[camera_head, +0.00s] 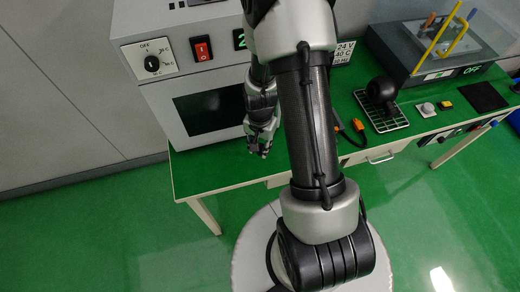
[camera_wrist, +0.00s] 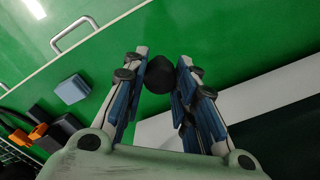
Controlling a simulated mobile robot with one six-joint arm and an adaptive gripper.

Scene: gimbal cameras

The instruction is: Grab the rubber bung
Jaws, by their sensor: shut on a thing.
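The rubber bung (camera_wrist: 160,75) is a small, dark, rounded piece in the wrist view. It sits between the fingertips of my gripper (camera_wrist: 161,80), which is shut on it. In the head view my gripper (camera_head: 260,148) is over the green bench top, close to the front of the grey oven-like unit and left of my arm. I cannot make out the bung there.
The oven-like unit (camera_head: 165,100) stands behind my gripper. To the right are orange-and-black connectors (camera_head: 358,126), a wire rack (camera_head: 381,117) with a black round object (camera_head: 380,90), and small blocks. The green bench (camera_head: 205,172) is bare at front left. A blue-grey block (camera_wrist: 72,89) shows in the wrist view.

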